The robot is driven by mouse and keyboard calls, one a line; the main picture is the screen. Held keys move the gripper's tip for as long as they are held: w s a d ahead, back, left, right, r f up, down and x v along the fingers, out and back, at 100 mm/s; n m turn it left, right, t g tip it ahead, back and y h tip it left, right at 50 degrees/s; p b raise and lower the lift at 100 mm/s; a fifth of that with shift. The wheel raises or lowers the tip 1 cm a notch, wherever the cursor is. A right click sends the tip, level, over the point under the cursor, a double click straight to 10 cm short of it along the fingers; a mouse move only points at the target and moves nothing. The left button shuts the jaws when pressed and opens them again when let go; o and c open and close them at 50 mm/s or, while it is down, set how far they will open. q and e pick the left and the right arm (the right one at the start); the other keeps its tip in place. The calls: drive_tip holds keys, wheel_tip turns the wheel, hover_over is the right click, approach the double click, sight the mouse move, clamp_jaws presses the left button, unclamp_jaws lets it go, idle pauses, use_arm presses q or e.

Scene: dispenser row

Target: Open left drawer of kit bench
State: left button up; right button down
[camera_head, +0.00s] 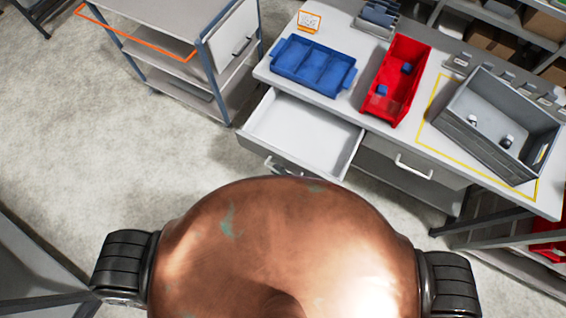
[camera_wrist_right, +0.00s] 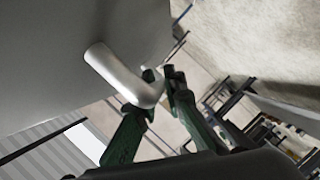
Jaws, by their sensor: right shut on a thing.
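The kit bench (camera_head: 455,130) has a white top, and its left drawer (camera_head: 305,130) is pulled out, showing an empty white interior. My right gripper (camera_head: 273,167) is mostly hidden by my own body and shows only as a small dark piece at the front of this drawer. In the right wrist view, the dark green fingers of my right gripper (camera_wrist_right: 158,92) are shut on the end of the pale drawer handle (camera_wrist_right: 120,72), which stands out from the grey drawer front (camera_wrist_right: 60,50). My left gripper is not in view.
A blue tray (camera_head: 312,66), a red bin (camera_head: 397,80) and a grey crate (camera_head: 497,125) stand on the bench. The right drawer (camera_head: 410,170) is shut. A shelved cart (camera_head: 190,50) stands at left. The floor (camera_head: 170,150) left of the drawer is clear.

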drive_tip(key=c, duration=2)
unclamp_jaws()
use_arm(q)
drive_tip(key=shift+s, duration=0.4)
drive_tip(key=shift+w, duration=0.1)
use_arm(e)
drive_tip(key=shift+s, duration=0.1)
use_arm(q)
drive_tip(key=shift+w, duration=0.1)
use_arm(e)
drive_tip(key=v, duration=1.2)
